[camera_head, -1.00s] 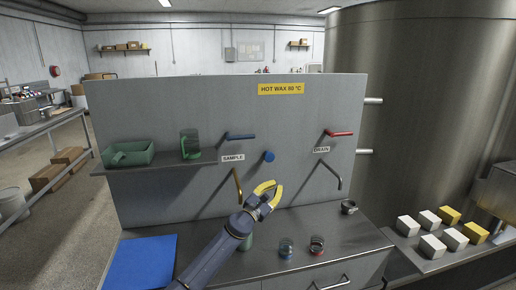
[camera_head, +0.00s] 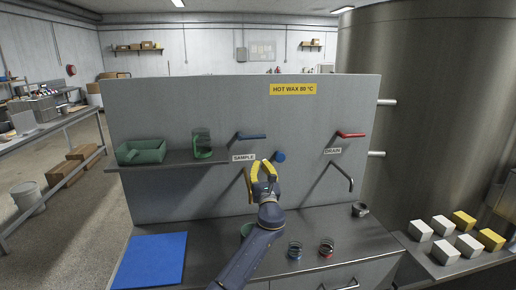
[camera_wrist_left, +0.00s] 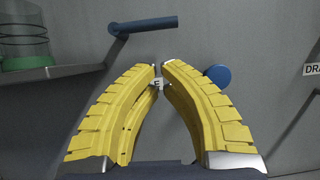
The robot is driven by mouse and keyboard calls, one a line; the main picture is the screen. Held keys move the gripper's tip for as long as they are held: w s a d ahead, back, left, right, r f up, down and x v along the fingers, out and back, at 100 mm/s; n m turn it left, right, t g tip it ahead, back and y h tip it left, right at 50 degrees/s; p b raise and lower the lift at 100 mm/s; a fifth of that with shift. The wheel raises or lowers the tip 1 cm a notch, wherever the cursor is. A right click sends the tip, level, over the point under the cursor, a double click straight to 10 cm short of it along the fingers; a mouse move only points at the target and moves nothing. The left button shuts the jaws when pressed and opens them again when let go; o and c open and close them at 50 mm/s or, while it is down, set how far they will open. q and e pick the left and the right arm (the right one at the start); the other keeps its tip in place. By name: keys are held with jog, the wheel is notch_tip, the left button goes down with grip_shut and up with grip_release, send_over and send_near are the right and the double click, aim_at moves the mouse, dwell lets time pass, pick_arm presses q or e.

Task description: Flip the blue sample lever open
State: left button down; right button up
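The blue sample lever (camera_head: 253,136) sticks out sideways to the right from the grey panel, above the SAMPLE label (camera_head: 243,158). It also shows at the top of the left wrist view (camera_wrist_left: 148,25). My left gripper (camera_head: 261,163) is in front of the panel, below the lever and left of a round blue knob (camera_head: 280,156). In the left wrist view, its yellow fingertips (camera_wrist_left: 161,66) nearly meet, with only a narrow gap and nothing held. They look apart from the lever. My right gripper is not in view.
A shelf with a green tray (camera_head: 140,152) and a green-based glass (camera_head: 202,146) is at left. A red drain lever (camera_head: 351,135) is at right. The brass spout (camera_head: 248,185) is close beside my left fingers. Small jars (camera_head: 295,250) stand on the counter.

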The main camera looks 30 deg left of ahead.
aim_at(252, 136)
pick_arm(q)
jog(key=shift+s+a+g, duration=0.1)
jog(key=shift+s+g, duration=0.05)
jog(key=shift+g, duration=0.15)
jog(key=shift+x, duration=5)
jog(key=shift+r, duration=0.1)
jog(key=shift+s+a+r+n, duration=0.1)
jog(key=shift+n, duration=0.4)
